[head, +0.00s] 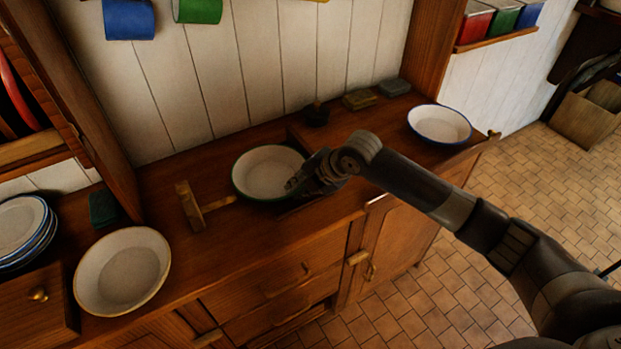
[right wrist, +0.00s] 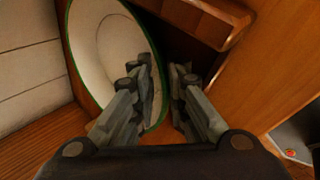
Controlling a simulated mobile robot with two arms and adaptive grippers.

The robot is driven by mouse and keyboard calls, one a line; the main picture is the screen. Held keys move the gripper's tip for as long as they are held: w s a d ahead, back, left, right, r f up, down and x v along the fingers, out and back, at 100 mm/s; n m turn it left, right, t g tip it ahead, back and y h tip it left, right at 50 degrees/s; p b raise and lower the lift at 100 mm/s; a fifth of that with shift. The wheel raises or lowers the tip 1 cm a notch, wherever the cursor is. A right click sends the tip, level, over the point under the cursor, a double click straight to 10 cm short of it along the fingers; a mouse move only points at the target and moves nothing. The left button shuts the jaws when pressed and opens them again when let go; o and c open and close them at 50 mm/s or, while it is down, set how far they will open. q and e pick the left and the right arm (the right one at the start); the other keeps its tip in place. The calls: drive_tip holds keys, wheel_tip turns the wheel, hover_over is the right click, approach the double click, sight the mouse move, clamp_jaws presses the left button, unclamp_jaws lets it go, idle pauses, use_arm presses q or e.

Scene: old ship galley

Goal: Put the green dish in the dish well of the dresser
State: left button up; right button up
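The green dish (head: 262,173), white inside with a green rim, sits on the dresser top (head: 225,240) near the middle. A dark recessed edge (head: 296,139) shows behind its right side; I cannot tell whether the dish rests fully in the well. My right gripper (head: 298,184) is at the dish's right edge. In the right wrist view, the dish (right wrist: 105,50) has its rim passing between my right fingers (right wrist: 160,82), one finger on the inner side and one outside. The fingers stand apart, with a gap beside the rim. My left gripper is not in view.
A blue-rimmed dish (head: 440,123) stands at the right end, a cream dish (head: 123,272) at the front left, and stacked plates (head: 22,228) at the far left. A wooden T-shaped piece (head: 190,207) lies left of the green dish. Small blocks (head: 359,99) sit at the back.

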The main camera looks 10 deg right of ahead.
drive_tip(key=b+v, duration=0.1)
drive_tip(key=v, duration=1)
